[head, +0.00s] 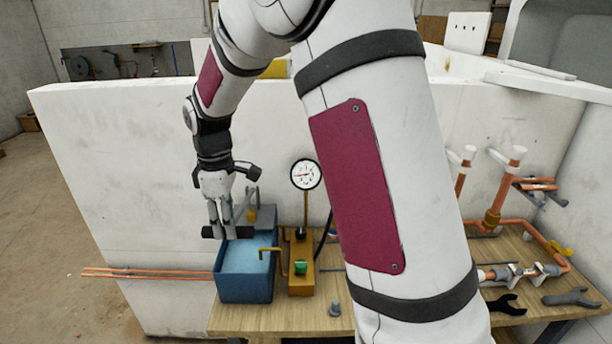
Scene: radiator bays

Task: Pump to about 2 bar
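The test pump has a blue tank (246,284) with pale blue water in it, standing at the left end of the wooden bench. A grey lever with a black handle grip (242,232) reaches over the tank's left side. My gripper (219,232) points down at this grip, its two fingers close together and seemingly closed around it. The round white pressure gauge (306,174) stands on a brass stem to the right of the tank. Its needle is too small to read surely. A brass block (301,284) with a green knob (301,267) sits below the gauge.
My arm hides the middle of the bench (270,320). Copper pipes (150,273) stick out left of the tank. A small grey fitting (335,307) stands at the front. Wrenches (571,297) and copper pipework with valves (519,273) are at right. A white wall (120,180) stands behind.

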